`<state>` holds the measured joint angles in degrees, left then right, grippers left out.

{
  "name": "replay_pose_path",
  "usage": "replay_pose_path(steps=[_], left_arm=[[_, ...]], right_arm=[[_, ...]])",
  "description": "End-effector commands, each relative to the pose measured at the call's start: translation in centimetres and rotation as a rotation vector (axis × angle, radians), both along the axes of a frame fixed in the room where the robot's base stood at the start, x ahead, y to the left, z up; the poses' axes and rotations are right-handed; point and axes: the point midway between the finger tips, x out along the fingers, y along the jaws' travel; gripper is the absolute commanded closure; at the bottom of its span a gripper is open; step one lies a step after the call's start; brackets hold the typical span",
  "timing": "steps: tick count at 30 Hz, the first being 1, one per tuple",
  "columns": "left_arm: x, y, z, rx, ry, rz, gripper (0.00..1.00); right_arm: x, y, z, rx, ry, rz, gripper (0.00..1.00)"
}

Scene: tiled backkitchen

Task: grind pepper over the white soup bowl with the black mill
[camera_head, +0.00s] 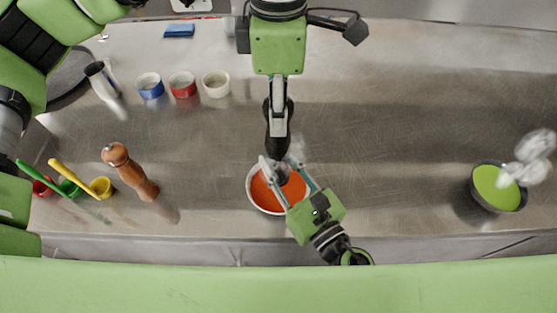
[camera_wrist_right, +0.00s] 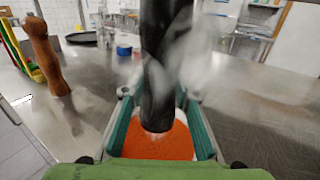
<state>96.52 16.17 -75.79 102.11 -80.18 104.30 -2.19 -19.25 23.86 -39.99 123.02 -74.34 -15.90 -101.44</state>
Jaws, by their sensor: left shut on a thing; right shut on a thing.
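My left gripper (camera_head: 278,112), reaching down from the top of the head view, is shut on the mill's upper part. My right gripper (camera_head: 284,168) comes from below and is shut on the mill's lower part; it also shows in the wrist view (camera_wrist_right: 160,98). Fingers and steam hide part of the bowl.
A brown wooden mill (camera_head: 130,172) and coloured scoops (camera_head: 101,187) stand at the left. Blue (camera_head: 150,86), red (camera_head: 183,84) and white (camera_head: 216,84) cups stand behind. A dark bowl of green soup (camera_head: 497,188) steams at the right. The counter between the bowls is clear.

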Motion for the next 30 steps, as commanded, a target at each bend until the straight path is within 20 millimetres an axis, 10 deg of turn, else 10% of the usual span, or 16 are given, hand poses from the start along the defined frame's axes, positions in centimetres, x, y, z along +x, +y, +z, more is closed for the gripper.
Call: replay_pose_path(steps=[27,30], left_arm=[[-0.02,-0.02,0.00,0.001,0.001,-0.701,0.79],[-0.02,-0.02,0.00,0.001,0.001,-0.700,0.47]], right_arm=[[0.01,0.03,0.13,0.001,-0.002,0.001,1.00],[0.01,0.03,0.13,0.001,-0.002,0.001,1.00]])
